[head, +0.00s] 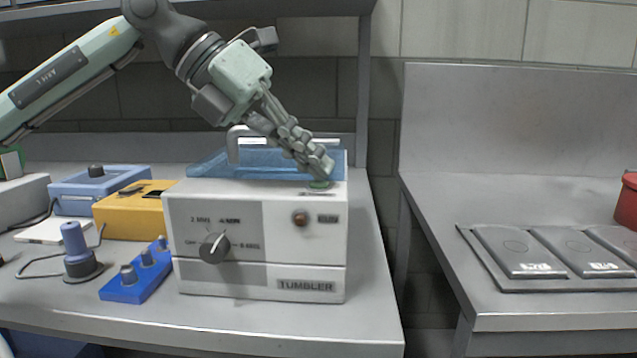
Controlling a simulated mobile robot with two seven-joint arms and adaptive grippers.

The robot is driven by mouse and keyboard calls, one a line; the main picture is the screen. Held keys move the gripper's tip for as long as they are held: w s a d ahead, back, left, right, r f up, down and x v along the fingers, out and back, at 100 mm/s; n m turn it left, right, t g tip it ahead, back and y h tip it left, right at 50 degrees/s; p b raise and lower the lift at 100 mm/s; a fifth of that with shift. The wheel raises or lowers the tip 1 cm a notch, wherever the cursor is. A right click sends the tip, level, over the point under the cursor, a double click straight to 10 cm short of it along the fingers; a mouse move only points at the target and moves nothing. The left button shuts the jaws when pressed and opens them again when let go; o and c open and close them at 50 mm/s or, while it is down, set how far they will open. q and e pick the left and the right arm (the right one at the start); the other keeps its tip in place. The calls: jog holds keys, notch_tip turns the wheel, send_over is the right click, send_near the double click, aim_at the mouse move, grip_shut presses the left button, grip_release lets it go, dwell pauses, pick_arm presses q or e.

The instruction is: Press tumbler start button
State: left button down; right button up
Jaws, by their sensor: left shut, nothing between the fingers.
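The tumbler (255,272) is a white box with a dark knob (214,248) and a brown-red round lamp or button (300,218) on its front. A green round button (320,184) sits on its top near the right front edge. My left gripper (326,172) is shut and empty, pointing down and right, with its fingertips at or just above the green button. The fingers partly hide the button, and I cannot tell whether they touch it. My right gripper is not in view.
A blue translucent lid (265,163) with a grey handle lies behind the tumbler's top. Blue (100,188) and yellow (130,208) devices and a blue block with knobs (137,277) stand left. A second bench at right holds a tray of grey flat items (520,252) and a red container (627,200).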

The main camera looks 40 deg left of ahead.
aim_at(312, 183)
pick_arm(q)
jog(key=shift+f, duration=0.25)
jog(key=shift+r, duration=0.1)
dwell(0.5)
jog(key=shift+r+p, duration=0.45)
jog(key=shift+r, duration=0.25)
notch_tip(312, 183, up, 5)
jog(key=p, duration=0.4)
jog(key=shift+p, duration=0.4)
dwell(0.4)
